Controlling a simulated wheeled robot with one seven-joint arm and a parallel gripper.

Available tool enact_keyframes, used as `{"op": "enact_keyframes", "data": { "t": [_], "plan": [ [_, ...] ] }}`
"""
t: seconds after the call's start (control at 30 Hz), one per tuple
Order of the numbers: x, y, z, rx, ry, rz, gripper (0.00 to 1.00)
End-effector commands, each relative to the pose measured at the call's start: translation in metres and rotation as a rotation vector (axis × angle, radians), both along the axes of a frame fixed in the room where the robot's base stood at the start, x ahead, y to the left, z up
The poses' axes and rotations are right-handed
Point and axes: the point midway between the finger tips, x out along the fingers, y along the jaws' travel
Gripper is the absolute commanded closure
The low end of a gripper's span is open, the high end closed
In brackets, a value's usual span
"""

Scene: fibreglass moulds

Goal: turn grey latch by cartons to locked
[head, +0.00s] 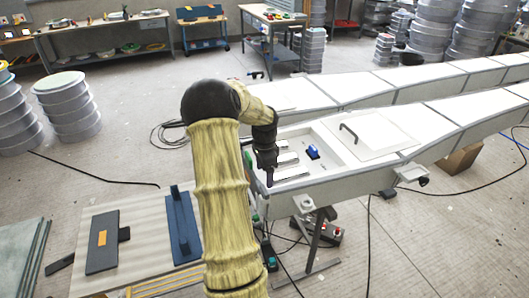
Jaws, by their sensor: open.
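A small grey fitting (411,172) with a dark knob sits on the near side wall of the long white mould. It looks like the latch, but its setting is too small to tell. A brown carton (460,161) stands on the floor beside it, partly under the mould. My gripper (268,181) points down at the left end of the mould, well left of the fitting. It is open, with nothing visible in it; its fingers are dark and small in the head view.
The mould's open bay (290,170) holds a blue item (312,152) and pale blocks. A white lid with a dark handle (348,133) lies right of it. A pale square fitting (304,203) is on the near end. Cables cross the floor; the floor at front right is mostly free.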

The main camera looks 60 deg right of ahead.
Motion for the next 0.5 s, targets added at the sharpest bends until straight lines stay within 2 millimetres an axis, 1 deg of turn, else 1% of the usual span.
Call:
{"op": "enact_keyframes", "data": {
  "t": [0.1,0.3,0.4,0.5],
  "plan": [
    [0.0,-0.001,0.024,-0.005,-0.004,0.001,0.24],
    [0.0,-0.001,0.064,-0.005,-0.003,0.0,0.24],
    [0.001,-0.001,0.08,-0.003,-0.002,0.001,0.24],
    [0.0,0.0,0.091,-0.002,-0.001,0.0,0.24]
  ]
}}
